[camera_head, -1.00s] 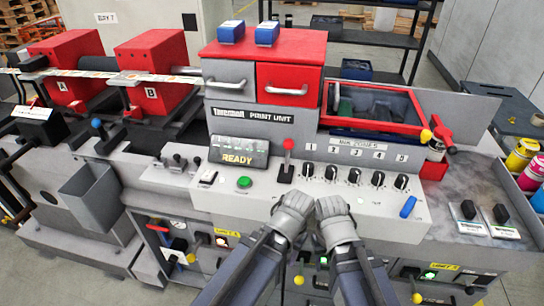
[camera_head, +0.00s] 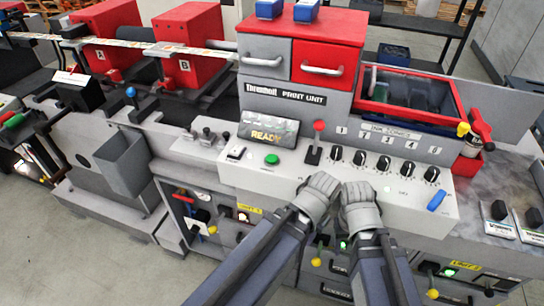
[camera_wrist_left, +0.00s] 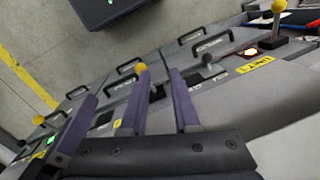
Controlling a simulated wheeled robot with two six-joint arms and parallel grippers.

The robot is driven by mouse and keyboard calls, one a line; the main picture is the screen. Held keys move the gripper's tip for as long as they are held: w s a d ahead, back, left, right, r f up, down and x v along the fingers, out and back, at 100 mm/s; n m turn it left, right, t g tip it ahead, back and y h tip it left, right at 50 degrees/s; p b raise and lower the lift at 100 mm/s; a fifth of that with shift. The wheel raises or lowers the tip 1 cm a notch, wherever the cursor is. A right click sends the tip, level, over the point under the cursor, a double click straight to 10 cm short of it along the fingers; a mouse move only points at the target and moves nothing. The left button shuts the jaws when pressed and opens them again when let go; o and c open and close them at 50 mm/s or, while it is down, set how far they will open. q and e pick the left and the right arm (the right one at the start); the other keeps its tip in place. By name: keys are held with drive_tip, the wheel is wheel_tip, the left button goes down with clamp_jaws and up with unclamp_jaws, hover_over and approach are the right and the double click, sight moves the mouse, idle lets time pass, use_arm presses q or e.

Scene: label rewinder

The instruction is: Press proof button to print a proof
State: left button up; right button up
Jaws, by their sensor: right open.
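The print unit's white control panel (camera_head: 262,182) carries a green round button (camera_head: 271,159) and a white switch (camera_head: 236,152) to its left. The small labels are too small to read, so I cannot tell which control is the proof button. The display (camera_head: 268,131) above reads READY. My left gripper (camera_wrist_left: 161,72) is open in the left wrist view, with nothing between its fingers. In the head view my right gripper (camera_head: 361,207) is beside the left, over the panel's front edge, right of the green button; it is open, fingers hard to make out.
A red-knobbed lever (camera_head: 318,128) and several black knobs (camera_head: 385,163) stand on the panel, with a blue lever (camera_head: 437,199) at its right. A grey bin (camera_head: 122,163) hangs at left. Yellow-knobbed levers (camera_wrist_left: 278,8) stick out below.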

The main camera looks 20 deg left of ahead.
use_arm(q)
clamp_jaws()
idle(1.4)
